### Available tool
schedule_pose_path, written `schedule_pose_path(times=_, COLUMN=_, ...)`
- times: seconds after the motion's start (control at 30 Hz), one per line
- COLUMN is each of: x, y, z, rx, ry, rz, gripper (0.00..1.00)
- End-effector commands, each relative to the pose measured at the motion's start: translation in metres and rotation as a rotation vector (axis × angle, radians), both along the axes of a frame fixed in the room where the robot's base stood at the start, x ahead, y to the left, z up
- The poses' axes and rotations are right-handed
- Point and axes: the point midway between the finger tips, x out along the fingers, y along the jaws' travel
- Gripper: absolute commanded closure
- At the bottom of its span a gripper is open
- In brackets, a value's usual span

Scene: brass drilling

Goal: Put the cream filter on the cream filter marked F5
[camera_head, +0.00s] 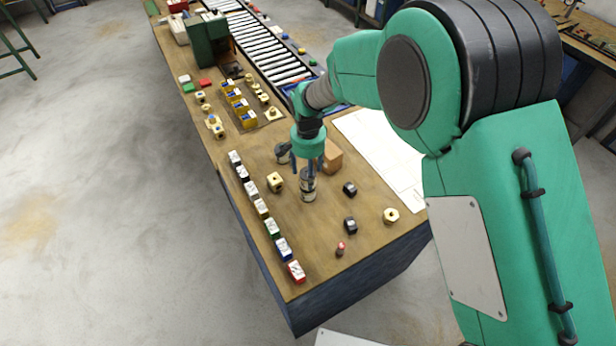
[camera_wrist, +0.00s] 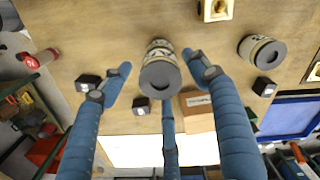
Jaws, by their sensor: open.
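A cream filter (camera_head: 307,189), a cylinder with a patterned band and dark grey top, stands upright on the bench below my gripper. It also shows in the wrist view (camera_wrist: 160,72), between my spread fingers. A second cream filter (camera_head: 283,154) stands behind and left of it; in the wrist view it is at the upper right (camera_wrist: 262,52). I cannot read an F5 mark on either. My gripper (camera_head: 307,168) is open, its blue fingers pointing down around the top of the nearer filter, with gaps visible in the wrist view (camera_wrist: 158,75).
A cardboard box (camera_head: 333,157) stands close behind the nearer filter. Black parts (camera_head: 350,188), brass pieces (camera_head: 275,182) and a small red item (camera_head: 340,249) lie around it. Coloured blocks (camera_head: 262,208) line the left edge. A white sheet (camera_head: 385,155) lies at right.

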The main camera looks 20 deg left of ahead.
Motion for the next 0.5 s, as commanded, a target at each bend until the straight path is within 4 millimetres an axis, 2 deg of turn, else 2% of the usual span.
schedule_pose_path(times=0.1, x=0.001, y=0.000, z=0.023, rx=0.002, ry=-0.002, rz=0.000, gripper=0.39)
schedule_pose_path(times=0.3, x=0.001, y=0.000, z=0.055, rx=0.002, ry=-0.002, rz=0.000, gripper=0.39)
schedule_pose_path(times=0.5, x=0.001, y=0.000, z=0.076, rx=0.001, ry=-0.002, rz=0.000, gripper=0.39)
